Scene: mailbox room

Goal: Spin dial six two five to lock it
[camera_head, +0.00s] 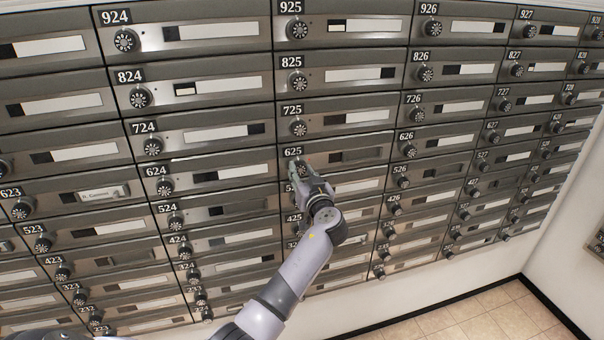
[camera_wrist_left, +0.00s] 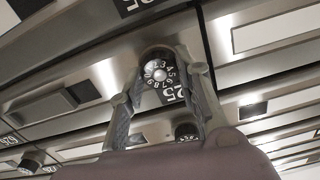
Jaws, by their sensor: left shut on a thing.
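The 625 dial (camera_head: 300,167) is a small round black knob under its number plate (camera_head: 293,152), on a grey mailbox door in the middle of the wall. My left gripper (camera_head: 303,172) reaches up to it from below and partly covers it. In the left wrist view the dial (camera_wrist_left: 157,72) shows white digits around a pale centre, and the left gripper's two fingers (camera_wrist_left: 160,78) are closed on it from both sides. The plate beside it reads "25", its first digit hidden. I cannot tell which digit is set. My right gripper is not in view.
Similar mailboxes surround it, with the 725 dial (camera_head: 299,128) above and the 624 dial (camera_head: 158,184) to the left. Lower dials in the same column are partly behind my left arm. The tiled floor (camera_head: 460,312) is clear at the lower right.

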